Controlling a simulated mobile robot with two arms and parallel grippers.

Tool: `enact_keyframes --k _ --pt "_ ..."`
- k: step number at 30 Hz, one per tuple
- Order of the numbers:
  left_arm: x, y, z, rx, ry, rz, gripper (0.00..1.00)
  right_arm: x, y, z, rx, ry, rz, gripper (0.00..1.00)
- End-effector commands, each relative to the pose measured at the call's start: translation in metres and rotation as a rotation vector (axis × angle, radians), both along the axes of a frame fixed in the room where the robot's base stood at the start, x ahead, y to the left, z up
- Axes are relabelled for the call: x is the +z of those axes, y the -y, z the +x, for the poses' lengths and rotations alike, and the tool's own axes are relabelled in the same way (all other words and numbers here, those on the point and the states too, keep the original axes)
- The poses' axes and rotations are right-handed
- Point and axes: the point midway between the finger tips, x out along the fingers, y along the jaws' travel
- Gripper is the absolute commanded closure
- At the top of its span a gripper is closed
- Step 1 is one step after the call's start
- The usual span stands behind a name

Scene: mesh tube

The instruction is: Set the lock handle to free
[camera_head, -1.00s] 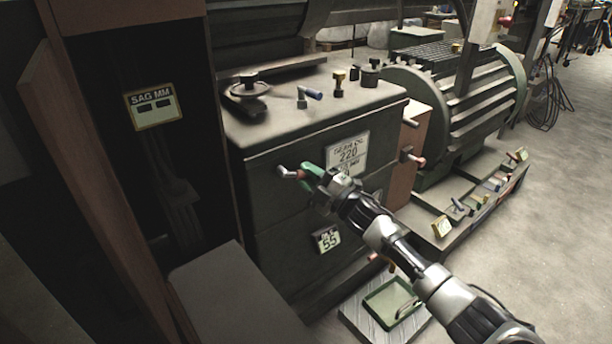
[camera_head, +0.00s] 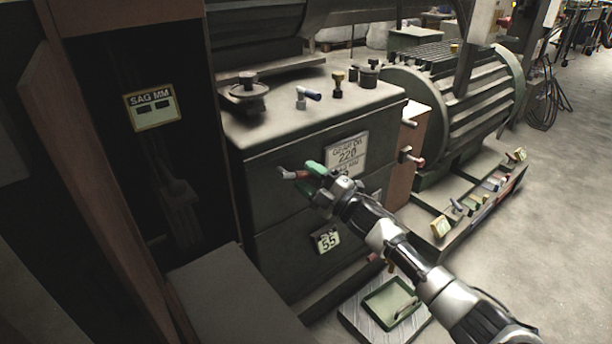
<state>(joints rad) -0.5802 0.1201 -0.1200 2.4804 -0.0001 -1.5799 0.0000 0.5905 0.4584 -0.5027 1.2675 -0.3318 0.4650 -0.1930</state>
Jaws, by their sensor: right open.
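A small handle with a grey end and a red part (camera_head: 288,174) sticks out of the front of the dark green gearbox cabinet (camera_head: 275,215). I cannot tell for certain that it is the lock handle, and no "free" mark is readable. My right gripper (camera_head: 309,178) has green fingertips and is open at this handle. One finger shows above the red part and the other below it. Whether they touch it I cannot tell. The gripper hides the handle's mount. My left gripper is not in view.
A red-tipped lever (camera_head: 415,160) sticks out at right. A ribbed motor (camera_head: 480,95) stands behind. A green tray (camera_head: 388,303) lies below my right arm.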

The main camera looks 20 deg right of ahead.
Motion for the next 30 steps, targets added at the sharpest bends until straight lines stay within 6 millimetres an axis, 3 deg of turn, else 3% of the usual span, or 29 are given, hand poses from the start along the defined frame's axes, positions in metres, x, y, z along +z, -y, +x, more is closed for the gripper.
enact_keyframes --k 9,15,30 --pt "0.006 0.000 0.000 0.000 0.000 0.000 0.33 -0.022 0.038 -0.047 0.000 -0.005 -0.003 0.52" --pt "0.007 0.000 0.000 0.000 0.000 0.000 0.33 -0.030 0.055 -0.067 0.001 -0.001 -0.003 0.52" --pt "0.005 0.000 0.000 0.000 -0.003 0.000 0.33 -0.032 0.060 -0.073 0.000 -0.001 -0.002 0.52"
